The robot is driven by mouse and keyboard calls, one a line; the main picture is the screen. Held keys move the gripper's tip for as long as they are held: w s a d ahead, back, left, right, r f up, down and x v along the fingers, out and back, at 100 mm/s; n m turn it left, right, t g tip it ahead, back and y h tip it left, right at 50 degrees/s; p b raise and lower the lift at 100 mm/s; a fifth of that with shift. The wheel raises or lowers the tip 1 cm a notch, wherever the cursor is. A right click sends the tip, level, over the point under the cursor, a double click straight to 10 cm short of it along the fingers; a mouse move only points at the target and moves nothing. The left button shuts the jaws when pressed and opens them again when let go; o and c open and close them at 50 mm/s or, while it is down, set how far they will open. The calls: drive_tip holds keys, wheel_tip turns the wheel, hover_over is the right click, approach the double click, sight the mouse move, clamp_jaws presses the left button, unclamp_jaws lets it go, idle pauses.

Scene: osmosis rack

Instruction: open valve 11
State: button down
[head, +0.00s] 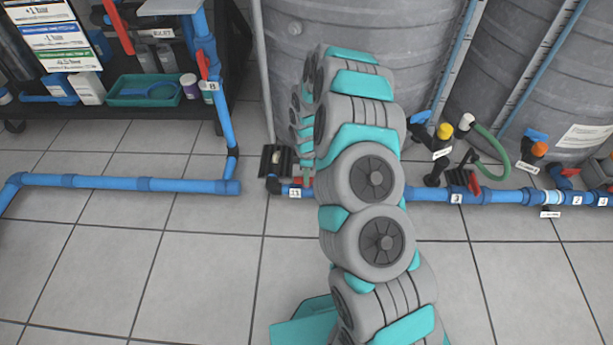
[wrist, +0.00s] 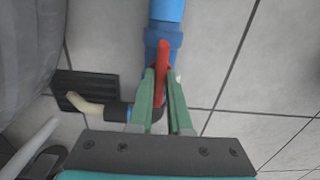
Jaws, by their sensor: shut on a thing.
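The red valve handle (wrist: 163,55) stands between the two green fingers of my gripper (wrist: 162,86) in the wrist view. The gripper is shut on it. In that view the handle looks roughly in line with the blue pipe (wrist: 166,10) above it. The valve body below is mostly hidden by the fingers. In the head view a small white number tag (head: 295,193), too small to read surely, sits on the blue pipe left of my arm. A bit of red handle (head: 301,182) shows above it. My arm hides the gripper there.
Large grey tanks (head: 350,40) stand behind the pipe. A black floor grate (wrist: 85,90) lies beside the valve. Another blue pipe (head: 130,184) runs along the floor at left. More valves and a green hose (head: 492,150) are at right. The tiled floor in front is clear.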

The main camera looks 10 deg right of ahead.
drive_tip(key=c, duration=0.9)
unclamp_jaws()
drive_tip(key=shift+o, duration=0.2)
drive_tip(key=shift+r+p, duration=0.4)
drive_tip(key=shift+r, duration=3.5)
drive_tip(key=shift+r, duration=0.25)
drive_tip(key=s+a+r+m+p, duration=0.1)
drive_tip(key=s+r+m+p, duration=0.2)
drive_tip(key=s+r, duration=0.8)
drive_tip(key=s+a+r+m+p, duration=0.1)
drive_tip(key=s+r+m+p, duration=0.45)
drive_tip(key=r, duration=0.95)
drive_tip(key=s+d+r+m+g+p, duration=0.1)
drive_tip(key=s+r+m, duration=0.2)
drive_tip(key=s, duration=0.9)
drive_tip(key=s+d+r+m+p, duration=0.1)
drive_tip(key=s+r+m, duration=0.2)
drive_tip(key=s+r, duration=0.5)
drive_tip(key=s, duration=0.5)
drive_tip(key=shift+r+m+g, duration=0.25)
drive_tip(key=shift+m+g, duration=0.1)
drive_tip(key=shift+g, duration=0.05)
